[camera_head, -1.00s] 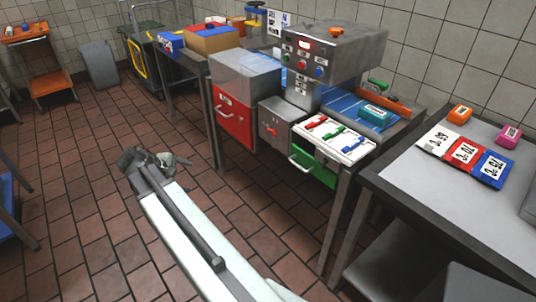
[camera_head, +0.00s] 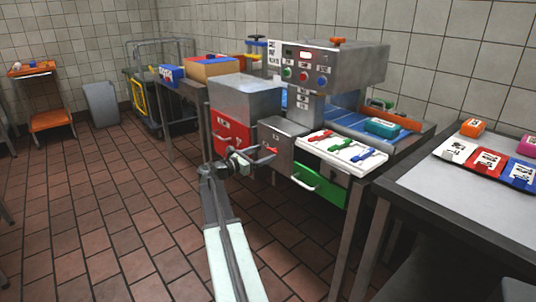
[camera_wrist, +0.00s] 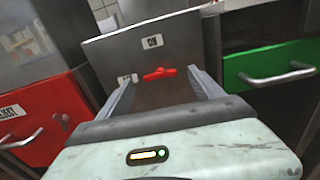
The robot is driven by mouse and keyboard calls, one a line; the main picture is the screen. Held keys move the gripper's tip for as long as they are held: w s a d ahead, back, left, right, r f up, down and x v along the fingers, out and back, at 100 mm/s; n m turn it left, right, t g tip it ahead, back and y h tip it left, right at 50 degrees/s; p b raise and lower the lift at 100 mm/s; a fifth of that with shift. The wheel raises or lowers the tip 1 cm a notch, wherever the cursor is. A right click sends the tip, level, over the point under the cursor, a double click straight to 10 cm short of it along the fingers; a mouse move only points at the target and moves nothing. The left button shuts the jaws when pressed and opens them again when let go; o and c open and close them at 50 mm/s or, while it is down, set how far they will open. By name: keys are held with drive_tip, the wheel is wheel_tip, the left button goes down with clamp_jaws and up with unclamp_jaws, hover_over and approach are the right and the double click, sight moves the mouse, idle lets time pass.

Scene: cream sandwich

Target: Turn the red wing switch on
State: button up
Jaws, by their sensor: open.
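The red wing switch (camera_wrist: 158,73) is on the front of a grey metal box (camera_wrist: 120,50). It lies nearly level in the wrist view, under a small label, with another label to its left. In the head view the switch (camera_head: 271,150) shows small, just past my gripper (camera_head: 258,158). In the wrist view my gripper (camera_wrist: 160,84) is open and empty, its fingers on either side of the switch in the picture. The fingers appear short of the switch, with no contact visible.
A red drawer (camera_head: 226,130) is left of the box and a green drawer (camera_head: 320,186) right of it, both with protruding handles. Above the green drawer is a white panel (camera_head: 360,160) with red, green and blue levers.

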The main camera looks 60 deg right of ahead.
sight(273, 150)
drive_tip(key=shift+x, duration=1.3)
drive_tip(key=c, duration=1.4)
drive_tip(key=m, duration=0.4)
drive_tip(key=shift+s+a+f+m, duration=0.1)
drive_tip(key=shift+m, duration=0.3)
drive_tip(key=m, duration=0.4)
drive_tip(key=shift+s+f+m, duration=0.1)
drive_tip(key=shift+m, duration=2.1)
drive_tip(key=shift+s+f+m, duration=0.1)
drive_tip(key=shift+m, duration=2.1)
